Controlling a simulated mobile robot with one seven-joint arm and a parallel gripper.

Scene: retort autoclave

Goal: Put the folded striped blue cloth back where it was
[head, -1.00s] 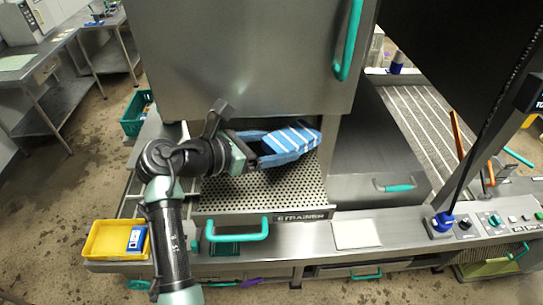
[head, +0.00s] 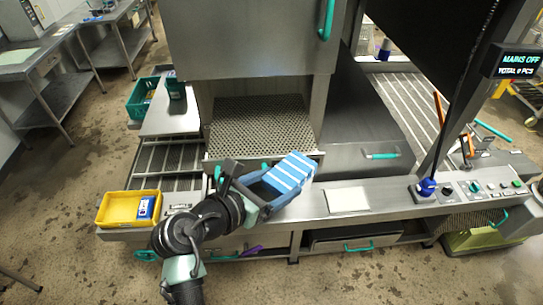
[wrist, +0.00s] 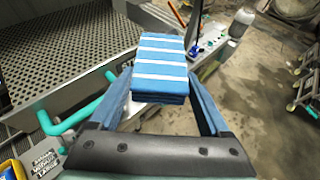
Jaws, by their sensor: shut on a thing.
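The folded striped blue cloth (head: 290,172) is blue with white stripes. In the head view it is held at the end of my gripper (head: 272,190), in front of the machine's chamber and above the front ledge. In the wrist view the cloth (wrist: 161,68) is a thick folded block between the blue fingers of my gripper (wrist: 168,98). My gripper is shut on it. The perforated strainer tray (head: 262,125) in the open chamber is bare.
A white sheet (head: 348,199) lies on the front ledge right of the cloth. A yellow tray (head: 112,208) with a blue-and-white box (head: 146,207) sits at the left. A teal handle (wrist: 88,108) is close on the left. Control knobs (head: 449,189) are at the right.

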